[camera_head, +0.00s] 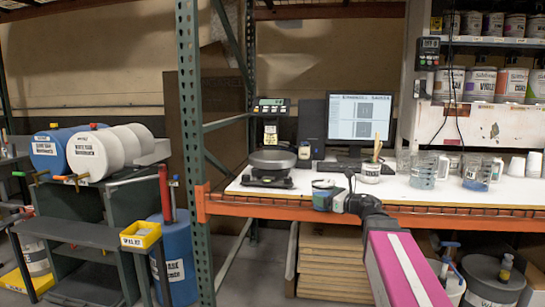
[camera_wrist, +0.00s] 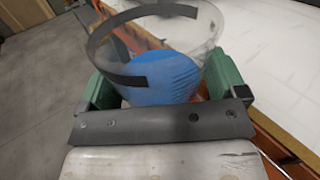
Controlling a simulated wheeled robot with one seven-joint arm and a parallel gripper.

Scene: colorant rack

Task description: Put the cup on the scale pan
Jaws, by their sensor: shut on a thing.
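The cup (camera_wrist: 158,50) is clear with a dark band near its rim and blue inside it. My gripper (camera_wrist: 160,88) is shut on it, with a green finger on each side of the cup. In the head view my gripper (camera_head: 326,195) is at the front edge of the bench, and the cup there is small and partly hidden by the fingers. The scale pan (camera_head: 272,159) is a round dark pan on a black scale, up and left of my gripper, apart from it. I see nothing on the pan.
A scale display (camera_head: 271,106) stands behind the pan, and a green rack post (camera_head: 189,130) is to its left. A monitor (camera_head: 360,118), a jar of sticks (camera_head: 371,171) and several clear measuring cups stand to the right. The orange beam (camera_head: 420,216) runs along the bench front.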

